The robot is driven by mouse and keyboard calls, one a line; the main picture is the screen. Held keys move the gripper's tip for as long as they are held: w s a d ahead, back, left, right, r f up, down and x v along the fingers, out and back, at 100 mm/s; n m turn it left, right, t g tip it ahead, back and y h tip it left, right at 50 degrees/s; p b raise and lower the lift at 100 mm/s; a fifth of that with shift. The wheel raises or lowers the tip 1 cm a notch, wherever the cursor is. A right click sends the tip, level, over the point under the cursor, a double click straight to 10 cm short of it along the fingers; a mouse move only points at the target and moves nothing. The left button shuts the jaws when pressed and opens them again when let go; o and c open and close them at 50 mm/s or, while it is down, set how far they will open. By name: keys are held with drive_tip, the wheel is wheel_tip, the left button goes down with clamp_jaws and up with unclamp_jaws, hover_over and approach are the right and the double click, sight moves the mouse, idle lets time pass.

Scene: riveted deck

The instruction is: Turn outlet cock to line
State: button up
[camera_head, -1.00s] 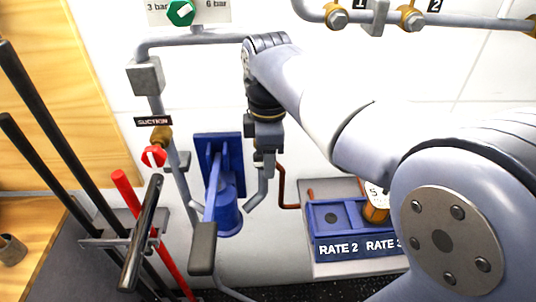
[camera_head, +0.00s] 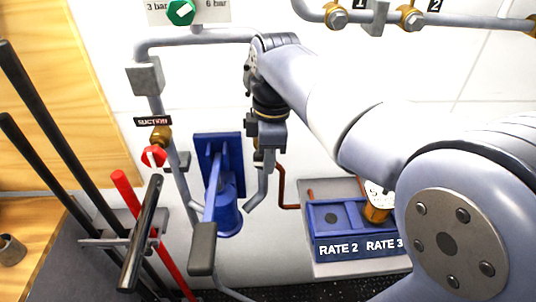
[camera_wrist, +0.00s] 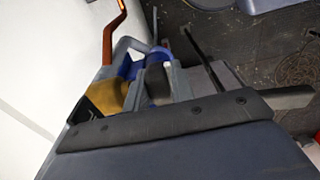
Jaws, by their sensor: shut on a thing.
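My gripper (camera_head: 262,152) is at the wall pipe just right of the blue hand pump (camera_head: 228,195), mostly hidden by my own wrist. It is shut on what appears to be the handle of the outlet cock. In the wrist view the cock's brass body (camera_wrist: 105,95) shows beside my gripper (camera_wrist: 157,84). The handle itself is largely hidden between the fingers, so I cannot tell its exact angle.
The suction cock (camera_head: 154,156) with a red handle is on the pipe left of the pump. A pump lever (camera_head: 202,247) and upright bars stand at the left. A blue rate tray (camera_head: 330,220) holds an orange-and-white item (camera_head: 377,212) at the right.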

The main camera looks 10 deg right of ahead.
drive_tip(key=y+b, duration=0.1)
drive_tip(key=y, duration=0.2)
drive_tip(key=f+y+b, duration=0.1)
drive_tip(key=shift+d+y+b, duration=0.3)
drive_tip(key=shift+y, duration=0.1)
drive_tip(key=y+b, duration=0.4)
drive_tip(key=b, duration=0.1)
drive_tip(key=shift+f, duration=0.4)
drive_tip(key=y+b, duration=0.3)
drive_tip(key=b, duration=0.2)
drive_tip(key=y+b, duration=0.2)
drive_tip(key=b, duration=0.1)
drive_tip(key=shift+f+t+y, duration=0.3)
drive_tip(key=y+b, duration=0.2)
drive_tip(key=b, duration=0.1)
drive_tip(key=shift+a+r, duration=0.1)
drive_tip(key=shift+y+b, duration=0.5)
drive_tip(key=shift+b, duration=0.1)
drive_tip(key=shift+r, duration=0.15)
drive_tip(key=o, duration=1)
